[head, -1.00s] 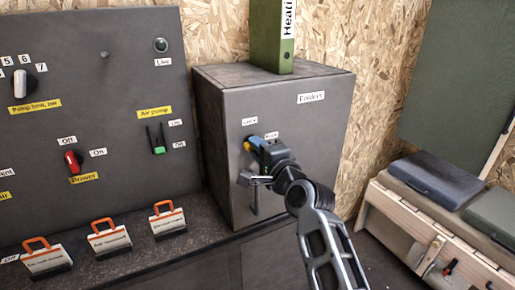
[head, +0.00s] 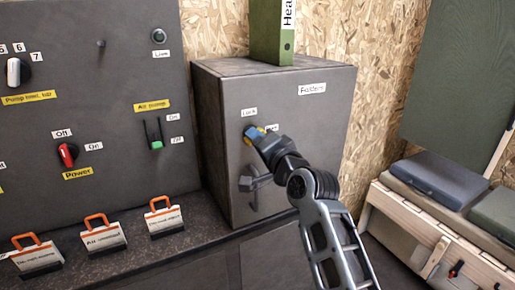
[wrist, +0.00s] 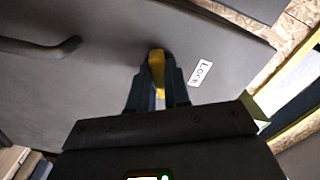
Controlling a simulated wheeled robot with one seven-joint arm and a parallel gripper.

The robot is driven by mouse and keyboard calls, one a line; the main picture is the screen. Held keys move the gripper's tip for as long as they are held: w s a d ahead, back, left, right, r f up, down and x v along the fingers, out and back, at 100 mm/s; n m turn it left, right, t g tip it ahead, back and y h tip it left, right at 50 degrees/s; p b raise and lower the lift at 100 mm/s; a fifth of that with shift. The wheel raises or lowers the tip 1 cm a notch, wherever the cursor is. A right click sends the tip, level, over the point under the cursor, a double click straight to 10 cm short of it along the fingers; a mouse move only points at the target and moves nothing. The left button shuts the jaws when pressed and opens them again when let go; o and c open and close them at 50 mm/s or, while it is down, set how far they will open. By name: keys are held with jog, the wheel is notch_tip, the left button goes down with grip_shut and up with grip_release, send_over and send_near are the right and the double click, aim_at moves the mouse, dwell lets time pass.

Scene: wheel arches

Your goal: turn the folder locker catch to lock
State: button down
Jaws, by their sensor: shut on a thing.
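The folder locker (head: 320,125) is a grey box with a white "Folders" label, standing at the end of the counter. Its catch is a small yellow piece, seen clearly in the wrist view (wrist: 157,68) between my two dark blue fingers. My gripper (head: 257,133) is shut on the catch at the upper left of the locker door; it also shows in the wrist view (wrist: 157,85). The "Lock" label (head: 249,112) is just above the gripper in the head view. A second label to the right is partly hidden by my gripper.
A grey bent handle (head: 256,183) sits on the door below my gripper. A green binder (head: 272,35) stands on the locker. The switch panel (head: 95,110) is to the left, with several orange-handled tags (head: 103,235) on the counter. Cases on a wooden bench (head: 440,178) are to the right.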

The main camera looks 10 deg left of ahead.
jog(key=n+b, duration=0.4)
jog(key=n, duration=0.1)
jog(key=shift+f+n, duration=0.15)
jog(key=shift+n, duration=0.15)
jog(key=n+b, duration=0.2)
jog(key=n, duration=0.1)
jog(key=shift+r+n+b, duration=0.2)
jog(key=shift+n+b, duration=0.95)
jog(key=shift+n, duration=0.75)
jog(key=c, duration=1.1)
grip_release()
jog(key=shift+a, duration=0.1)
